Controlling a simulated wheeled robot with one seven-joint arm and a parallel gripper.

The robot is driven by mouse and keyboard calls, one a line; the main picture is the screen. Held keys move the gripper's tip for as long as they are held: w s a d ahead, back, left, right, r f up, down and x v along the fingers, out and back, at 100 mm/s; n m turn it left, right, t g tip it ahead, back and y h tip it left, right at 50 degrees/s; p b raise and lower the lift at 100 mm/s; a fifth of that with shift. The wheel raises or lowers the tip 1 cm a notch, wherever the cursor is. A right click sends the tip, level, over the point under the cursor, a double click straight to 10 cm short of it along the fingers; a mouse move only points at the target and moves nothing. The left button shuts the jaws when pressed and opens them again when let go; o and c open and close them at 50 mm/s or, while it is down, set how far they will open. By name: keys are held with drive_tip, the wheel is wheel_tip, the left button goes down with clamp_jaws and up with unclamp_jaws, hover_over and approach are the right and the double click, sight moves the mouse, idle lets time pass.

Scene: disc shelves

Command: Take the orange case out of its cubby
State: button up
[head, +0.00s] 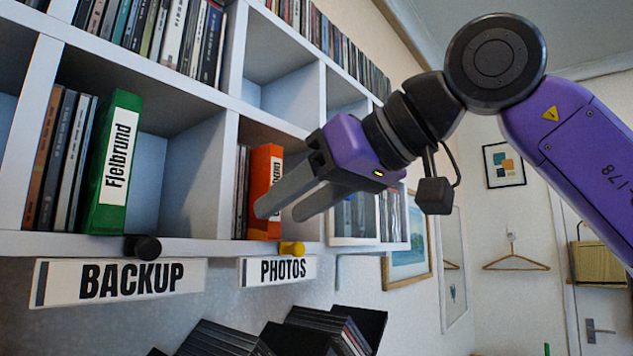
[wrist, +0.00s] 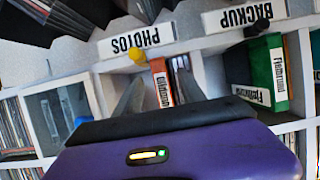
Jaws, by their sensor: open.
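The orange case (head: 259,168) stands upright in the cubby above the PHOTOS label, with a white label on its spine. It also shows in the wrist view (wrist: 158,66), upside down. My gripper (head: 279,212) is open and empty at the front of this cubby, reaching in from the right. In the wrist view its fingers (wrist: 157,76) lie one to each side of the case. In the head view they cover part of the case's lower half. I cannot tell whether the tips reach past its front edge or touch it.
Thin dark cases (head: 240,190) stand just left of the orange case. A green case (head: 112,160) stands in the BACKUP cubby. A yellow knob (head: 292,248) and a black knob (head: 142,248) stick out from the shelf edge. Black case stacks (head: 325,330) lie below.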

drive_tip(key=shift+x, duration=1.15)
clamp_jaws()
drive_tip(key=shift+s+d+r+p, duration=0.1)
drive_tip(key=shift+r+p, duration=0.15)
drive_tip(key=shift+p, duration=0.25)
drive_tip(key=shift+d, duration=0.1)
drive_tip(key=s+d+b, duration=0.2)
drive_tip(key=s+d, duration=0.8)
drive_tip(key=d, duration=0.3)
drive_tip(key=shift+s, duration=0.2)
idle(1.2)
drive_tip(key=shift+d, duration=0.1)
